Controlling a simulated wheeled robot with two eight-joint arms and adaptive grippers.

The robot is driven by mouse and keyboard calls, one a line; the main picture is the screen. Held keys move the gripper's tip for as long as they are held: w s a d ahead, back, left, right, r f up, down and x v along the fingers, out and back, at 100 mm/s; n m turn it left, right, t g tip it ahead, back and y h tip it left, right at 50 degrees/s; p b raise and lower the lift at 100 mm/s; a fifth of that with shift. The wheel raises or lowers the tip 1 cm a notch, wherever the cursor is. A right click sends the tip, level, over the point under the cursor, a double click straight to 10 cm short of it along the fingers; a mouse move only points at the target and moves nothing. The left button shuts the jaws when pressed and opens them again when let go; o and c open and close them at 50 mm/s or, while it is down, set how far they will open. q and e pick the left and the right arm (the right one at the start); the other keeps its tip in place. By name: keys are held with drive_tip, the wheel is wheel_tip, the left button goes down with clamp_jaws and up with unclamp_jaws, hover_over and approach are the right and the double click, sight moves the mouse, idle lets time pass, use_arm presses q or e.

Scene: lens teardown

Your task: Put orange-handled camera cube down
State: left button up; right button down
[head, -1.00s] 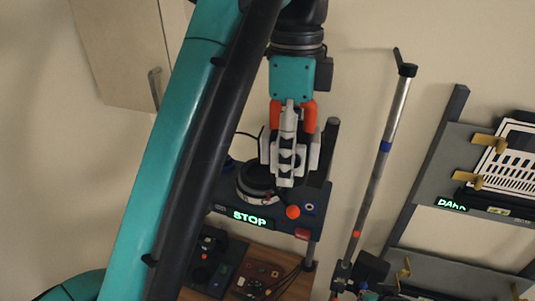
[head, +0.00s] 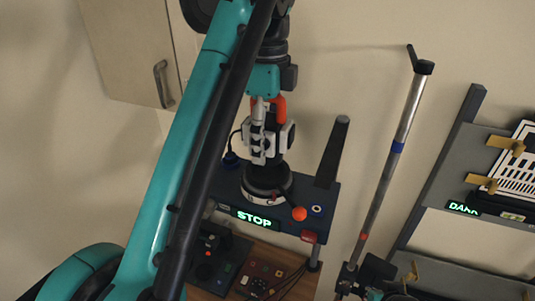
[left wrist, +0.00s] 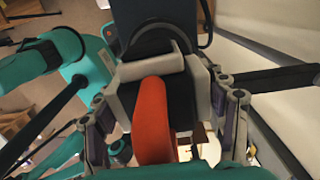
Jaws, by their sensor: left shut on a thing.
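The orange-handled camera cube (head: 275,147) is a dark block with an orange handle (head: 281,108). My left gripper (head: 272,138) points down and is shut on the cube, its pale fingers on the cube's sides. In the left wrist view the orange handle (left wrist: 152,120) lies between the gripper's pads (left wrist: 160,95), in front of the dark cube body. The cube is upright, right above a round black mount (head: 266,181) on a dark station. I cannot tell whether it touches the mount; the gripper partly hides the cube. My right gripper is not in view.
The station has a green STOP display (head: 253,219), an orange knob (head: 299,214) and a dark post (head: 332,152). A silver pole (head: 392,160) stands to the right, before a grey rack (head: 446,148). A wooden surface with dark parts (head: 262,272) lies below.

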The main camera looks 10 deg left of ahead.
use_arm(q)
wheel_tip(320, 180, down, 3)
drive_tip(key=shift+f, duration=0.15)
drive_tip(key=shift+w+f, duration=0.1)
drive_tip(key=shift+f, duration=0.2)
drive_tip(key=shift+f, duration=0.3)
drive_tip(key=o, duration=1.7)
drive_tip(key=shift+r, duration=0.1)
